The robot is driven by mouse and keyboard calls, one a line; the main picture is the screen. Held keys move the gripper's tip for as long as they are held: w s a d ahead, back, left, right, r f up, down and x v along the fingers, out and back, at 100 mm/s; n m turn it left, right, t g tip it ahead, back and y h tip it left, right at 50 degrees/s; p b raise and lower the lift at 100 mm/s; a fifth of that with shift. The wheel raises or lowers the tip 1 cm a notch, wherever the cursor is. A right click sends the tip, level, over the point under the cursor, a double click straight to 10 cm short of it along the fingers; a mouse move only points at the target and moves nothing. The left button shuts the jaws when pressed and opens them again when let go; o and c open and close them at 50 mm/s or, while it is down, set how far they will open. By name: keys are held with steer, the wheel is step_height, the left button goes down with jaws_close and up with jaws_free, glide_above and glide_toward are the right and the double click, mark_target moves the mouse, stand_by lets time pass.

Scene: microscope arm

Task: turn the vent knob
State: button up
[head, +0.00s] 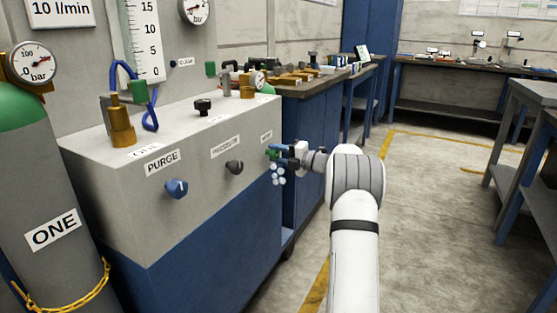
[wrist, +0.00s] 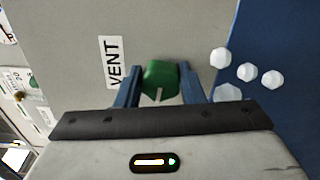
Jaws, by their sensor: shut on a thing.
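The vent knob is green and sits on the front panel of the grey and blue cabinet (head: 200,240). In the wrist view the green knob (wrist: 160,78) lies between the two blue fingers of my gripper (wrist: 168,88), beside the VENT label (wrist: 112,62). A pale slot mark shows on the knob. In the head view the knob (head: 272,154) shows partly at the tips of my gripper (head: 280,157), which reaches in from the right. My gripper is shut on the knob.
A blue PURGE knob (head: 176,188) and a dark PRESSURE knob (head: 234,167) are left of the vent knob. Several white faceted pieces (head: 278,174) show just below my gripper. A green-topped gas cylinder (head: 45,190) stands at left.

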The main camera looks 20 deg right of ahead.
steer(key=shift+n, duration=0.5)
steer(key=o, duration=1)
steer(key=shift+s+d, duration=0.1)
steer(key=p+v, duration=0.2)
steer(key=v, duration=0.5)
steer(key=shift+s+d, duration=0.15)
steer(key=shift+s, duration=0.05)
